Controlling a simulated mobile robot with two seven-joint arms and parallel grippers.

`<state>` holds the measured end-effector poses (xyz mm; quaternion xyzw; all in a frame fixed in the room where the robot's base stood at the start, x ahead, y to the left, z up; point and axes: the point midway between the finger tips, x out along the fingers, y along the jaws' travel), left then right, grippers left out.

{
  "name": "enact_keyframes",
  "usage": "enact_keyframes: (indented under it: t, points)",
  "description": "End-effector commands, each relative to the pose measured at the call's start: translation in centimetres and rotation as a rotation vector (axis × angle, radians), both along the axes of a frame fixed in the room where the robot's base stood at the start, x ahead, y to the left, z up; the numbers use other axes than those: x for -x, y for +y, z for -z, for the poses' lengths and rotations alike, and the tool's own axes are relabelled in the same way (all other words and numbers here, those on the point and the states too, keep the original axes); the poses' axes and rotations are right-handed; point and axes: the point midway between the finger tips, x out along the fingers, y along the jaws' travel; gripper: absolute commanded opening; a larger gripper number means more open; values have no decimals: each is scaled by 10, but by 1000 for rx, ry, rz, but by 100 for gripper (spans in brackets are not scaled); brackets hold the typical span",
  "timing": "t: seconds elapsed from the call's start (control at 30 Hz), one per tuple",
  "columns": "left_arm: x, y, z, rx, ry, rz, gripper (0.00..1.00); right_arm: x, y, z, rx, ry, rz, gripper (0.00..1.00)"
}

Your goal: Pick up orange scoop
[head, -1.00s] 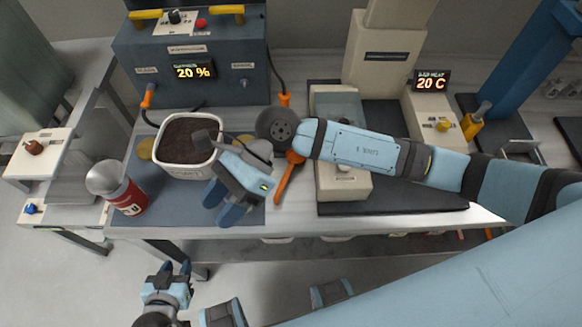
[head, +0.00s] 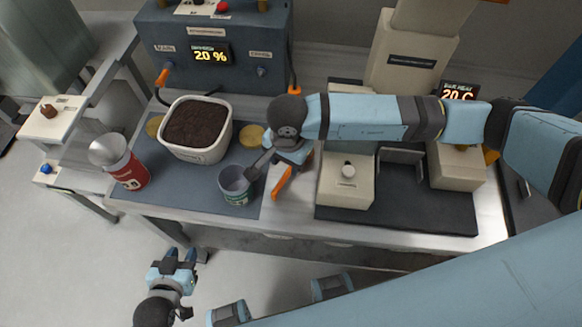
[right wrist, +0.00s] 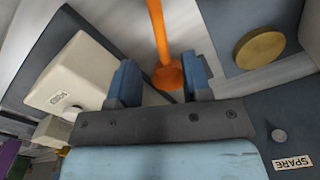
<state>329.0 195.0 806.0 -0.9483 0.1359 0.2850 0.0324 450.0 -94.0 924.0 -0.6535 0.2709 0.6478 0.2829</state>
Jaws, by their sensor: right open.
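The orange scoop (head: 281,183) lies on the bench between the blue-grey mat and the dark plate, partly hidden by my right gripper in the head view. My right gripper (head: 295,156) is over its far part. In the right wrist view the orange scoop (right wrist: 163,45) shows as a long shaft with a wider round end. That end lies between the two spread blue fingers of my right gripper (right wrist: 161,80), with gaps at both sides. My left gripper (head: 178,258) is open and empty, low in front of the bench.
A grey cup (head: 236,186) stands on the mat (head: 150,200), left of the scoop. A white tub of dark soil (head: 222,150), a red can with a funnel (head: 130,180) and gold discs (head: 251,135) are also there. A cream device (head: 347,188) stands close on the right.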

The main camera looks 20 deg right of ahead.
Motion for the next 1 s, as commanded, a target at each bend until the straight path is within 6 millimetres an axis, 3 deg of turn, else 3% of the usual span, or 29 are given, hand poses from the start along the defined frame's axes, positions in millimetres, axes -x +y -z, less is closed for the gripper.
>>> enact_keyframes:
  t: [0.27,0.53,0.83,1.0]
  points:
    - [0,0,-5,0,0,0,37,-1,0,22,1,2,2,45]
    - [0,-2,-13,3,1,1,37,-4,0,60,-1,2,1,45]
    - [1,-2,-12,3,1,1,37,-4,-1,65,-1,0,0,45]
    - [1,-2,-12,4,1,1,37,-4,-1,65,-1,0,0,6]
